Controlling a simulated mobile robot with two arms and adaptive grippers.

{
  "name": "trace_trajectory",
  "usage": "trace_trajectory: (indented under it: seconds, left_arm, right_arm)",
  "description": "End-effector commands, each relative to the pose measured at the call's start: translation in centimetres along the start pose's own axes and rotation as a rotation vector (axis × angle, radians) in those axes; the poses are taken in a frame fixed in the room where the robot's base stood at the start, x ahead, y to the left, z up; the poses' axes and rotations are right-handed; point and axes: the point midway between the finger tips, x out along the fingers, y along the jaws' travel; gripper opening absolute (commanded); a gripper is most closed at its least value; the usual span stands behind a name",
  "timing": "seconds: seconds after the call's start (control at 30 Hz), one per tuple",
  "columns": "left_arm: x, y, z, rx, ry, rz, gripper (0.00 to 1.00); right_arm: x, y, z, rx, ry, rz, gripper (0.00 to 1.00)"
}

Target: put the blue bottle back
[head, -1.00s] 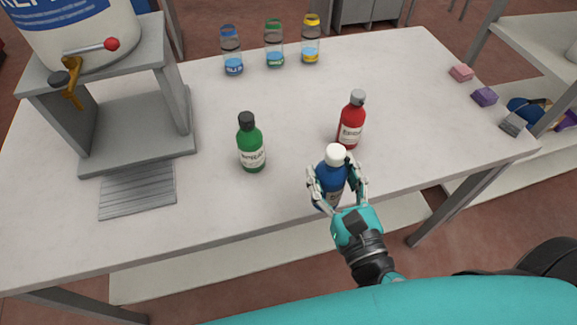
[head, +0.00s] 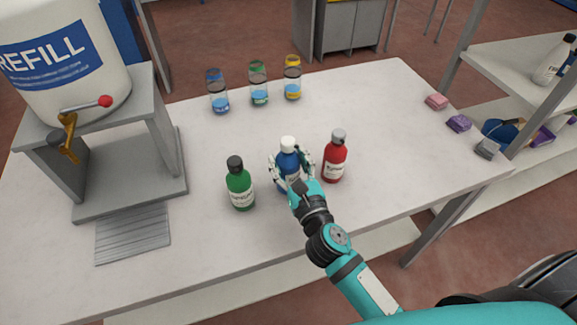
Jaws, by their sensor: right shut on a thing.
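The blue bottle (head: 289,163) with a white cap is upright between the green bottle and the red bottle. My right gripper (head: 291,168) is shut on it, with fingers on both sides of its body. Its base is partly hidden by the gripper, so I cannot tell whether it touches the table. The green bottle (head: 240,186) with a black cap stands to its left. The red bottle (head: 334,160) with a grey cap stands close to its right. My left gripper is not in view.
A refill container (head: 65,60) with a tap sits on a grey stand (head: 165,165) at the left. Several lidded jars, one of them green-topped (head: 258,84), stand at the back. Small blocks, one purple (head: 459,123), lie along the right edge. The table (head: 385,110) is clear around the middle back.

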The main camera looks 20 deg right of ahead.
Motion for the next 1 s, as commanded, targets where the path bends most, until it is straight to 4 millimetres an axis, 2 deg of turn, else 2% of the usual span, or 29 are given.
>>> trace_trajectory:
  seconds: [0.03,0.13,0.57,0.6,0.73,1.0]
  left_arm:
    - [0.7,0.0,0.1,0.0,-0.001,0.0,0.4]
    - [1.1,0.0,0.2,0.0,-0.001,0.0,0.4]
    - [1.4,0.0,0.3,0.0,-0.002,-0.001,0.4]
    - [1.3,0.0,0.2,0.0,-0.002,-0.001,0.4]
    - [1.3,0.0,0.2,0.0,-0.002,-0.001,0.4]
    - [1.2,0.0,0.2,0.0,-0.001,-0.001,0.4]
  right_arm:
    - [-0.1,0.1,-1.2,0.003,0.003,-0.001,0.04]
    - [-0.1,0.1,-2.2,0.003,0.0,-0.001,0.04]
    - [-0.1,0.1,-2.7,0.0,-0.001,0.001,0.04]
    - [-0.1,0.0,-2.7,0.0,0.001,0.001,0.58]
    - [-0.1,0.0,-2.7,0.0,0.002,0.001,0.75]
    - [-0.1,0.0,-2.6,0.0,0.001,0.001,0.76]
